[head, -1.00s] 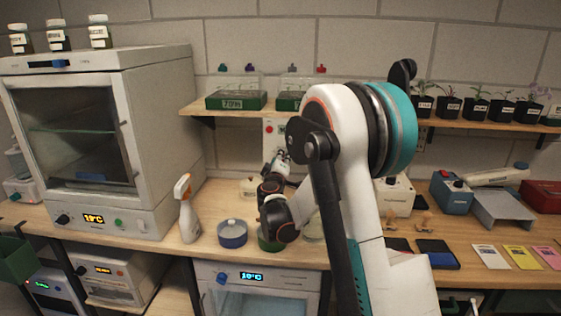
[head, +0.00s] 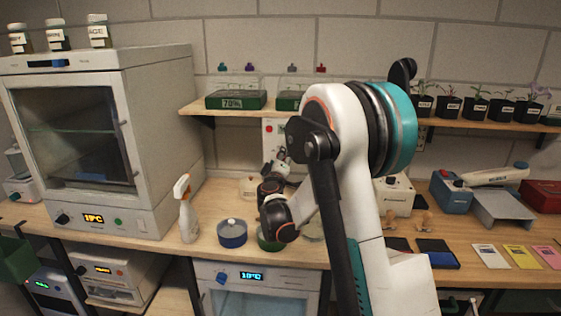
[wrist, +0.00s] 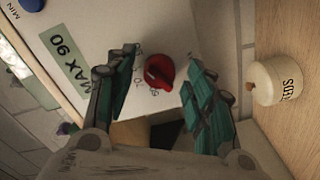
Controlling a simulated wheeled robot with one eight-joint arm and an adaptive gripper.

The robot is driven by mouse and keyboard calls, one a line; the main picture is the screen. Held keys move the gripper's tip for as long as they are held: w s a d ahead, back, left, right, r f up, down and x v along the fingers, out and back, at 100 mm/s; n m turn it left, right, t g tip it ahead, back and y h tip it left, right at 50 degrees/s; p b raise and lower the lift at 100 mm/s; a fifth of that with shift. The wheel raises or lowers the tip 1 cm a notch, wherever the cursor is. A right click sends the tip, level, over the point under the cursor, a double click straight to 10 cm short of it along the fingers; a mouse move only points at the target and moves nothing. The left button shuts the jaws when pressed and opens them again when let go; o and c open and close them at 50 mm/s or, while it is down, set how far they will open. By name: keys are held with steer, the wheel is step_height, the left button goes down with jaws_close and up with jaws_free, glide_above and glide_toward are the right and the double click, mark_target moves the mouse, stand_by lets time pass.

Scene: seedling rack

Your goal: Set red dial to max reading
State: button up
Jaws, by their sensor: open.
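The red dial (wrist: 158,72) sits on a white panel (wrist: 110,18) in the wrist view, with small scale marks beside it. A green label on the panel reads MAX 90. My gripper (wrist: 160,64) is open, with one green-padded finger on each side of the dial. I cannot tell whether either finger touches it. In the head view my gripper (head: 281,156) is at the wall panel (head: 283,128) under the shelf, its fingers too small to make out. A red spot shows on that panel; I cannot tell whether it is the dial.
A blue knob (wrist: 32,4) near a MIN mark is on the same panel. A cream lidded pot (wrist: 275,81) stands on the wooden bench (wrist: 295,135) beside my gripper. A spray bottle (head: 187,212) and a blue round container (head: 232,234) stand left of my arm.

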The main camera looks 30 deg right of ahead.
steer(key=v, duration=1.2)
steer(key=s+a+r+m+g+y, duration=0.25)
steer(key=s+m+g, duration=0.2)
steer(key=s, duration=0.95)
steer(key=s+a+f+g+y, duration=0.1)
steer(key=s+a+f+y, duration=0.1)
steer(key=s+a, duration=0.5)
steer(key=s+a+f+g+y, duration=0.2)
steer(key=s+a+y, duration=0.3)
steer(key=s, duration=0.8)
steer(key=shift+a+f, duration=0.7)
steer(key=shift+a, duration=0.25)
steer(key=shift+m+y, duration=0.25)
